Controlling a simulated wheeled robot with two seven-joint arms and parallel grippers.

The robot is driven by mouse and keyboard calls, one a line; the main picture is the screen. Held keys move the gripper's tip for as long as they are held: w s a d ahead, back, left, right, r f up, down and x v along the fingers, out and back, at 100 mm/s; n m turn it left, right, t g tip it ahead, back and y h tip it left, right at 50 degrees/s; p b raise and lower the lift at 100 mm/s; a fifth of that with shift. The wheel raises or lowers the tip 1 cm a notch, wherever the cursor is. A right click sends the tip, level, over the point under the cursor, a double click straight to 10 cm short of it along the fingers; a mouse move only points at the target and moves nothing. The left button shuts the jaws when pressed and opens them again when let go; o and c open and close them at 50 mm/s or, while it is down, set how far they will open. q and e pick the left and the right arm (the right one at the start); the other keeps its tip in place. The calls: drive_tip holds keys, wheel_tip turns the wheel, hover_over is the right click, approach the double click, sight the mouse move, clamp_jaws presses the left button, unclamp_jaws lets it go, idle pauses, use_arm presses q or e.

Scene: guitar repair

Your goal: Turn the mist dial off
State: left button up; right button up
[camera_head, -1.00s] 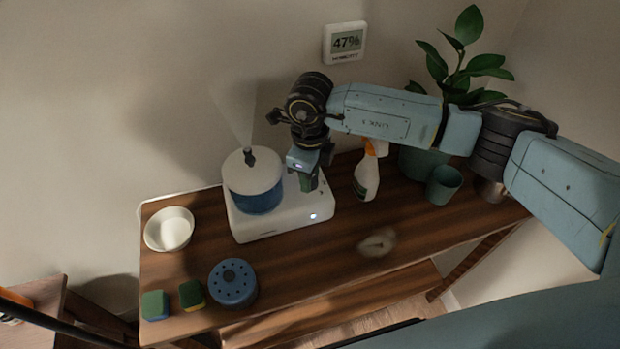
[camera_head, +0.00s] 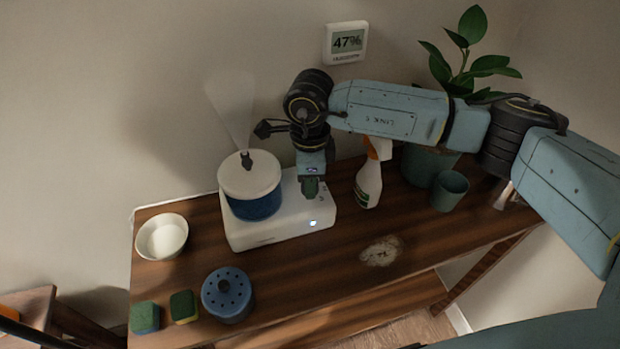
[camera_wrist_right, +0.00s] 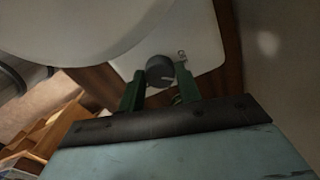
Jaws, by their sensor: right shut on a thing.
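A white humidifier base (camera_head: 283,228) stands on the wooden table, with a round white-and-blue tank (camera_head: 251,187) on its left part. Pale mist rises from the nozzle on the tank's lid. A small light glows on the base's front right. The dark round mist dial (camera_wrist_right: 160,71) shows in the right wrist view with a pale mark on it; in the head view my gripper hides it. My right gripper (camera_head: 311,190) points down over the base's right part. Its green fingers are shut on the dial, one on each side. My left gripper is not in view.
A spray bottle (camera_head: 369,180), a green cup (camera_head: 449,190) and a potted plant (camera_head: 470,60) stand to the right. A white bowl (camera_head: 162,237), two sponges (camera_head: 184,306) and a blue perforated pot (camera_head: 227,295) are left. A pale stain (camera_head: 381,251) marks the front. A wall display (camera_head: 345,41) reads 47%.

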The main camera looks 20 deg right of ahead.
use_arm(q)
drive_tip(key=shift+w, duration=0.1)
use_arm(e)
drive_tip(key=o, duration=1)
drive_tip(key=shift+c, duration=0.2)
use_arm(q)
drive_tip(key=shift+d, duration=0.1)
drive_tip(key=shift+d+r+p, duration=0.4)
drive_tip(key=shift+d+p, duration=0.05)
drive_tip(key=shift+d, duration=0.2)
use_arm(e)
wheel_tip(320, 180, up, 14)
drive_tip(key=shift+f, duration=0.25)
